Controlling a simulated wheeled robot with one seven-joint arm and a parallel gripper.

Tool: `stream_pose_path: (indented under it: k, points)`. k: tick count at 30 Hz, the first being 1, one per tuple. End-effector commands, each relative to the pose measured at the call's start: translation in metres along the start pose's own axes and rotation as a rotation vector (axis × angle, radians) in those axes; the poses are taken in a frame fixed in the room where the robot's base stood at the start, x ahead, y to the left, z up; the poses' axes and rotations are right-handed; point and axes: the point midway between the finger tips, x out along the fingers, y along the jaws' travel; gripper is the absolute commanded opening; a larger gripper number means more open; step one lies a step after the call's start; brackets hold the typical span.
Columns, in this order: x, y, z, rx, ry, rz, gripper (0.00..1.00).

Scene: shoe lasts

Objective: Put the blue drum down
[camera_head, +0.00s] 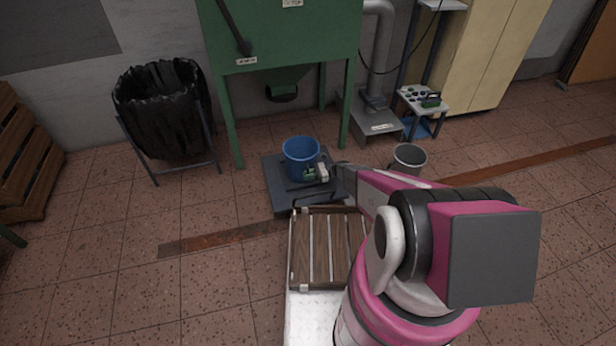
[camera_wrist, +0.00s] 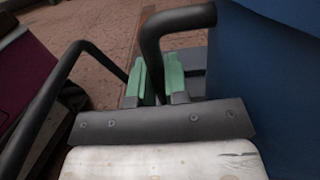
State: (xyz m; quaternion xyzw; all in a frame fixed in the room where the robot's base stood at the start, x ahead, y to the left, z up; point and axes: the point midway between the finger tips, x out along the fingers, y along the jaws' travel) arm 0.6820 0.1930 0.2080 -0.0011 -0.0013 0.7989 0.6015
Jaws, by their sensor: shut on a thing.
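The blue drum (camera_head: 300,150) is an open-topped, upright blue tub in the head view. It is over a flat dark grey platform (camera_head: 281,199) in front of the green machine; I cannot tell whether its base touches it. My gripper (camera_head: 317,173) is at the drum's near right side. In the wrist view the drum is a blue wall (camera_wrist: 275,85) along the right edge. There the green fingertips of my gripper (camera_wrist: 158,78) are shut on a black bent handle (camera_wrist: 152,45) that runs to the drum's side. The drum's base is hidden.
The green machine (camera_head: 285,35) stands just behind the platform. A slatted wooden deck (camera_head: 318,262) is in front of it. A grey bucket (camera_head: 409,158) stands to the right, a black-lined bin (camera_head: 162,115) to the left. Floor between bin and platform is clear.

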Motion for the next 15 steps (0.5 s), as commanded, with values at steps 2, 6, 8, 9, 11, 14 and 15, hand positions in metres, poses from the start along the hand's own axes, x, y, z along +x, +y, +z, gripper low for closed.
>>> stream_pose_path:
  k: [2,6,8,9,11,14,15]
  points:
    - [0.0001,0.0001,0.0009,-0.002,-0.002,0.000,0.00]
    - [0.0000,-0.0002,-0.0024,-0.002,-0.002,0.000,0.00]
    - [0.0001,0.0000,-0.0024,0.000,0.000,0.000,0.34]
    - [0.0001,0.0001,-0.0023,0.000,0.000,0.000,0.40]
    - [0.0001,0.0000,-0.0022,0.000,0.000,0.000,0.40]
    - [0.0001,0.0000,-0.0022,0.000,0.000,0.000,0.40]
    - [0.0001,0.0000,-0.0022,0.000,0.000,0.000,0.40]
